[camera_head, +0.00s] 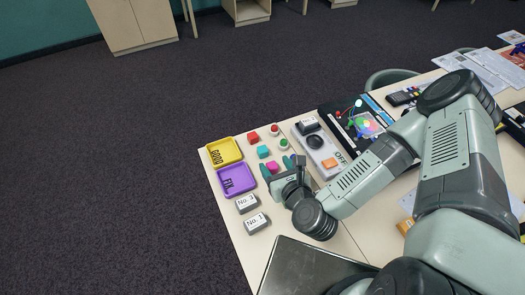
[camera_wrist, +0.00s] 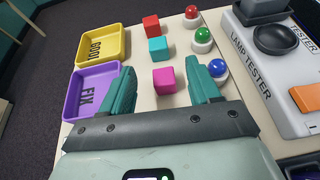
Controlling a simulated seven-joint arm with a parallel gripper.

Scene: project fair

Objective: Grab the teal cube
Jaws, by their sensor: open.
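The teal cube (camera_wrist: 158,49) sits on the table between a red cube and a magenta cube in the wrist view. It also shows in the head view (camera_head: 263,152). My gripper (camera_wrist: 165,80) is open and empty, its two teal fingers apart. The fingers point toward the cubes, with the magenta cube (camera_wrist: 164,80) in view between the fingertips and the teal cube beyond them. In the head view my gripper (camera_head: 279,168) is low at the near side of the cubes.
A red cube (camera_wrist: 151,26) lies beyond the teal one. Yellow GOOD tray (camera_wrist: 103,45) and purple FIX tray (camera_wrist: 88,92) are at left. Red (camera_wrist: 192,15), green (camera_wrist: 202,38) and blue (camera_wrist: 217,69) bulbs stand at right, beside the lamp tester (camera_wrist: 265,65). No. blocks (camera_head: 247,203) lie nearer.

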